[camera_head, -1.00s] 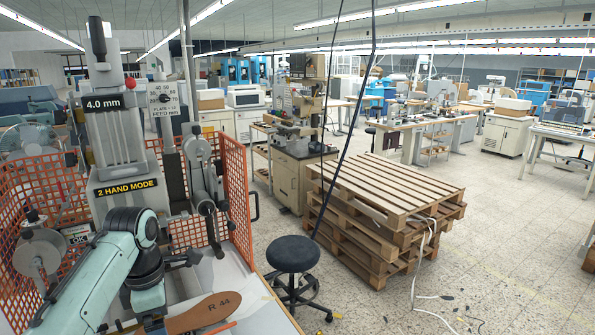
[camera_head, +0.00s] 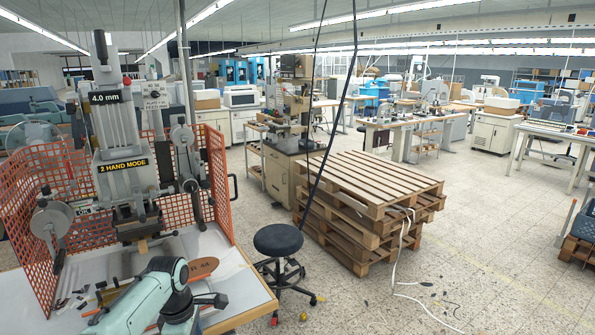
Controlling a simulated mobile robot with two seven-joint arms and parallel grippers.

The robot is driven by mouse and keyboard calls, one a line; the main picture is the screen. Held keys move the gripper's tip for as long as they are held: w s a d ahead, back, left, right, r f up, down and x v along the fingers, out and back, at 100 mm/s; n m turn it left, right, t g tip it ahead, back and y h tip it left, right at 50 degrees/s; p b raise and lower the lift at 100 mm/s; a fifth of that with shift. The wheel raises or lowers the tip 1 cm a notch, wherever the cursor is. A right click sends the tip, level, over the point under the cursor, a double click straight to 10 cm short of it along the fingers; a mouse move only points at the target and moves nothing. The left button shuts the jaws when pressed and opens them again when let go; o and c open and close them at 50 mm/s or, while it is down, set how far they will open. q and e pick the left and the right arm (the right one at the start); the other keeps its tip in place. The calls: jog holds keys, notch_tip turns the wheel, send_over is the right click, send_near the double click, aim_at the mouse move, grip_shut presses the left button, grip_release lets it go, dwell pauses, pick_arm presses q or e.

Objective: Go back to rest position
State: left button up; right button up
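My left arm (camera_head: 140,302) comes in from the bottom left, over the white worktable (camera_head: 232,275) in front of the stamping press (camera_head: 125,165). Its dark wrist part (camera_head: 205,301) shows near the table's right edge. The fingers cannot be made out, so I cannot tell whether the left gripper is open or shut. A brown sole marked with a 44 (camera_head: 203,267) lies just behind the wrist, partly hidden by the arm. My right arm and gripper are not in view.
An orange mesh guard (camera_head: 40,200) surrounds the press. A black stool (camera_head: 278,240) and stacked pallets (camera_head: 370,205) stand to the right. Open floor (camera_head: 500,240) lies further right.

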pick_arm(q)
jog(key=s+d+f+m+h, duration=0.1)
jog(key=f+m, duration=0.1)
jog(key=f, duration=0.7)
jog(key=s+d+f+m, duration=0.2)
jog(key=f+m, duration=0.1)
jog(key=f, duration=0.5)
jog(key=s+d+f+m+h, duration=0.1)
jog(key=f+m, duration=0.1)
jog(key=f, duration=0.7)
jog(key=s+d+f+m, duration=0.2)
jog(key=s+f, duration=0.3)
jog(key=s, duration=0.3)
jog(key=s+d+f+m+h, duration=0.1)
jog(key=s+d+f+m, duration=0.1)
jog(key=s+f, duration=0.3)
jog(key=s+d+f+m, duration=0.2)
jog(key=s+f+m, duration=0.2)
jog(key=s, duration=0.6)
jog(key=shift+s+d+f, duration=0.35)
jog(key=shift+d+f, duration=0.05)
jog(key=shift+f, duration=0.1)
